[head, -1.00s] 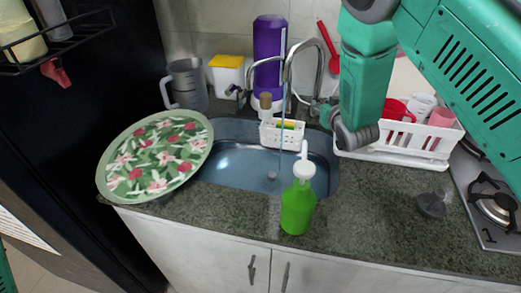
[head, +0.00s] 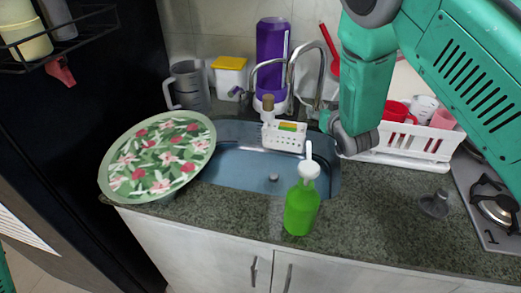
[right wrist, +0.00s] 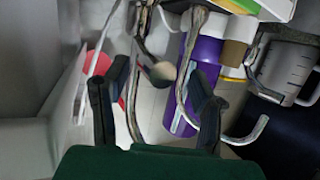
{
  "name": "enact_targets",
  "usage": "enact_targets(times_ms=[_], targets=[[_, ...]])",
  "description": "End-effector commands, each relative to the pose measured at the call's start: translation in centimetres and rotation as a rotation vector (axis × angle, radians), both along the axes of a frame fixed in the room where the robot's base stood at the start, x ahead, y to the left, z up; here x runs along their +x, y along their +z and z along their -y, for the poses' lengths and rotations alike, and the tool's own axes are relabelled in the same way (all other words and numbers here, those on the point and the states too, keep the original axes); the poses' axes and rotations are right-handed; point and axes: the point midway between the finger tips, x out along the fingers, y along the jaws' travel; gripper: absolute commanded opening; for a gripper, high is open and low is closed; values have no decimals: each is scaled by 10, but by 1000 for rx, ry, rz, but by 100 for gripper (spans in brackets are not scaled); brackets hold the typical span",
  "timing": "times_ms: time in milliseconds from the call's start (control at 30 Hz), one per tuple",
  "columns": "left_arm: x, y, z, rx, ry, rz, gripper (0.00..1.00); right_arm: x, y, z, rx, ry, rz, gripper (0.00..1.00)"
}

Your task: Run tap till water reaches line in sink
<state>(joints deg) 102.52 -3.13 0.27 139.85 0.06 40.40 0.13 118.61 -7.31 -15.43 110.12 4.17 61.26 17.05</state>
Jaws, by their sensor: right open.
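The sink (head: 225,168) is set in the counter, with a flat pale blue surface inside and a drain (head: 273,178) showing. I cannot make out a line on its wall. The chrome tap (head: 292,72) arches over it; no water stream shows from its spout. My right arm reaches down at the tap's right, and the gripper itself is mostly hidden in the head view. In the right wrist view my right gripper (right wrist: 158,78) is open, with chrome tap parts (right wrist: 140,75) between and beyond its fingers. My left gripper is out of view.
A green soap bottle (head: 301,208) stands at the sink's front edge. A floral plate (head: 158,155) overlaps the left side. A white caddy (head: 285,143) sits at the back rim, a purple bottle (head: 270,50) behind. A white dish rack (head: 410,148) and stove (head: 490,200) are right.

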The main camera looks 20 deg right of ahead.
Motion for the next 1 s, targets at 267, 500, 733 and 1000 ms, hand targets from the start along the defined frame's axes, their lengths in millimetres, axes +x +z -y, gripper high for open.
enact_targets(times_ms=[267, 500, 733, 1000], targets=[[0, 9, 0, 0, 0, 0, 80, -15, 6, 1, 2, -4, 0, 52], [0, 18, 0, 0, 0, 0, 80, -38, 14, -4, 1, -4, 0, 52], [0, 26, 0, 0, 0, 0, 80, -59, 20, -7, -1, -6, 0, 52], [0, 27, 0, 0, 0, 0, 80, -66, 21, -9, 0, -5, 1, 52]])
